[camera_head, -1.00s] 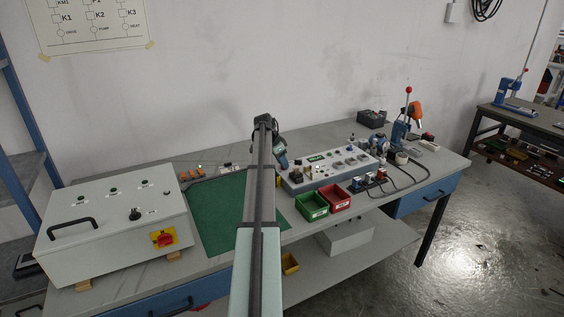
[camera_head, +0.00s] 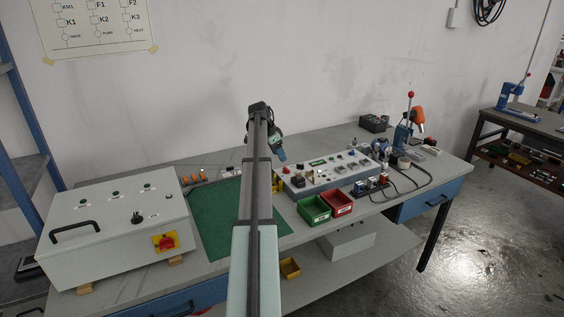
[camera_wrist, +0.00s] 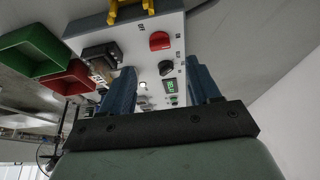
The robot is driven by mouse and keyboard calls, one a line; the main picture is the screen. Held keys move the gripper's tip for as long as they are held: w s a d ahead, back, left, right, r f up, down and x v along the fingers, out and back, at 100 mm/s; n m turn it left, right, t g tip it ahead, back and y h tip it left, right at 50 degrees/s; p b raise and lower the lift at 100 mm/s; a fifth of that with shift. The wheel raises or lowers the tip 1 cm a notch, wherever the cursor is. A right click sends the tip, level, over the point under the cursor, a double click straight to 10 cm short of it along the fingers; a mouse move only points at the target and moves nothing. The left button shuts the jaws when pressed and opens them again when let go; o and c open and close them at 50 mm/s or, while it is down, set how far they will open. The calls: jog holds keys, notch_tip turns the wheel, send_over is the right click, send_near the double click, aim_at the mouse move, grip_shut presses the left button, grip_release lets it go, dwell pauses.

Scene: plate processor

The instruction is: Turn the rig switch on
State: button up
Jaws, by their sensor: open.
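The rig (camera_head: 322,178) is a long pale box with a grey-blue base and a sloped panel on the bench. The wrist view shows its panel (camera_wrist: 146,48) with a red knob (camera_wrist: 160,41), a black rotary knob (camera_wrist: 166,68) and a lit green display (camera_wrist: 170,87).
Green (camera_head: 313,210) and red (camera_head: 337,203) bins stand in front of the rig. A yellow part (camera_wrist: 128,10) is at the panel's end. A control cabinet (camera_head: 110,240) with a red-yellow switch stands left, beside a green mat (camera_head: 215,225). Cables and a press (camera_head: 403,135) are right.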

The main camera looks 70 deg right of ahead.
jog(key=v, duration=0.6)
jog(key=shift+r, duration=0.2)
jog(key=shift+w+a, duration=0.15)
jog(key=shift+w, duration=0.05)
